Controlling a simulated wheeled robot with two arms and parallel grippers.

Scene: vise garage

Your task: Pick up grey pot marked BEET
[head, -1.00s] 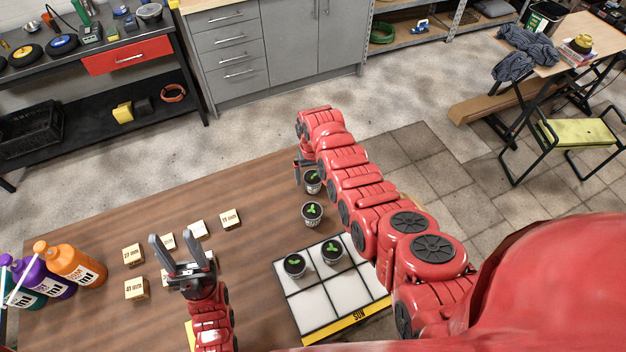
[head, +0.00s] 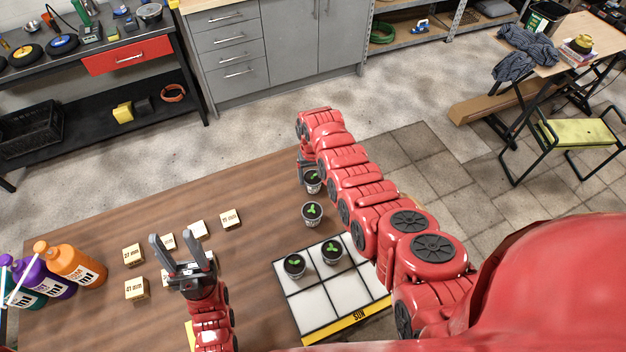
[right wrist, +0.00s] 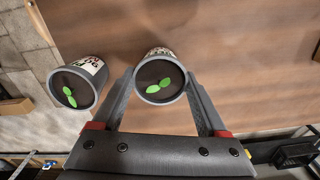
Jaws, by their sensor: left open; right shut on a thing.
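My right gripper (head: 304,170) is low over the table's far right end, partly hidden by my arm. In the right wrist view its fingers close on both sides of a grey pot (right wrist: 160,80) with black soil and a green seedling. Its label is only partly seen and I cannot read it. A second grey pot (right wrist: 78,85) stands just left of it there. In the head view a pot (head: 313,182) shows at the right gripper and another pot (head: 313,211) stands nearer. My left gripper (head: 176,240) is open and empty above the table.
A white gridded tray (head: 310,307) with a yellow SUN strip holds two potted seedlings (head: 295,265) in its far cells. Several wooden blocks (head: 134,253) lie around the left gripper. Bottles (head: 75,264) stand at the table's left. The table's far middle is clear.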

